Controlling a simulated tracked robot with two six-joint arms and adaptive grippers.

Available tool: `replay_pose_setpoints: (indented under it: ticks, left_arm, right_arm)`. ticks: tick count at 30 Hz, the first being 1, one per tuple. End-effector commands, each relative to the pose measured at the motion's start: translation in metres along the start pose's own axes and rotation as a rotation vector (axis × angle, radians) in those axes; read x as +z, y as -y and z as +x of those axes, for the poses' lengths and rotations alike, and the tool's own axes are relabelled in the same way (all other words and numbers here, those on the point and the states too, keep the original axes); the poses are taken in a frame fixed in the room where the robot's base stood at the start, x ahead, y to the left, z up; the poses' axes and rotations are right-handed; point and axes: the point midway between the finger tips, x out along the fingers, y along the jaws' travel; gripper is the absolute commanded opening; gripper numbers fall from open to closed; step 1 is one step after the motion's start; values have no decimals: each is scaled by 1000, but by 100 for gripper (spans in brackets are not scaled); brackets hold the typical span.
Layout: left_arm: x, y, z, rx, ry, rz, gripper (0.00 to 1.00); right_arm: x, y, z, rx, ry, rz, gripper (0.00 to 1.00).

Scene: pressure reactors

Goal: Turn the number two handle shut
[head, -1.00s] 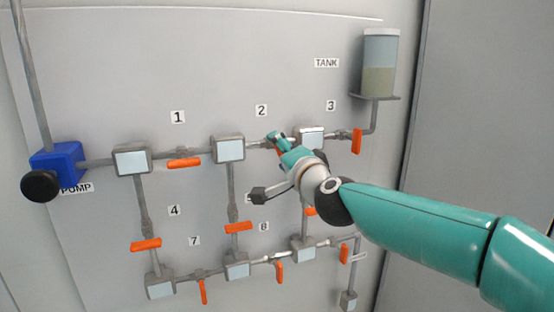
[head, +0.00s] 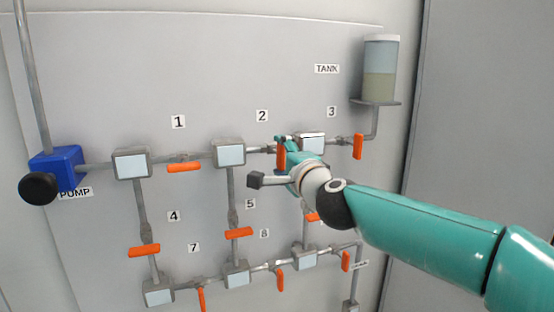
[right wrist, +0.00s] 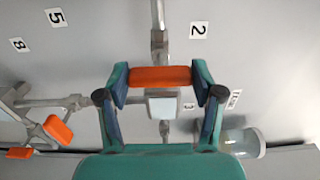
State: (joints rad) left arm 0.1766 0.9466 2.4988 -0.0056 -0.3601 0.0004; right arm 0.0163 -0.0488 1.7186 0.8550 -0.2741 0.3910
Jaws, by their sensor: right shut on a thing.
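The number two handle (head: 281,156) is orange and sits on the pipe below the "2" label (head: 262,116) on the wall panel. It points down, crosswise to its pipe. My right gripper (head: 283,146) is at this handle, with its fingers partly hiding it. In the right wrist view the orange handle (right wrist: 162,77) lies between the two teal fingers of the right gripper (right wrist: 160,82), which are shut on its ends. The handle runs across the grey pipe there. My left gripper is not in view.
Handle 1 (head: 184,167) and handle 3 (head: 358,147) sit on the same pipe run. Several more orange handles are below, including one under "4" (head: 144,250). A blue pump (head: 57,166) is at left, a tank (head: 380,72) at upper right. My right arm hides part of the lower pipes.

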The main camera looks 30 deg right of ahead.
Motion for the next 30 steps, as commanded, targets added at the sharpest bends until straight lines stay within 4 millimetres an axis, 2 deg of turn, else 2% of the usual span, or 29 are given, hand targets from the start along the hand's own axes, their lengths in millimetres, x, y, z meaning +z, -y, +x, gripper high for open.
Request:
replay_pose_setpoints:
  ticks: [4,5,9,22,26,30]
  left_arm:
    - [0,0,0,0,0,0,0]
    - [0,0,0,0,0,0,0]
    - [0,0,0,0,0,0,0]
    - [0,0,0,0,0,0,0]
    - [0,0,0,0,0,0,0]
    - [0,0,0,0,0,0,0]
  right_arm:
    - [0,-2,0,3,-1,5,32]
    - [0,-2,0,4,-1,5,68]
    - [0,-2,0,3,-1,3,91]
    - [0,0,-4,0,0,2,92]
    - [0,0,-19,-1,-1,2,92]
    - [1,0,-45,-1,2,3,92]
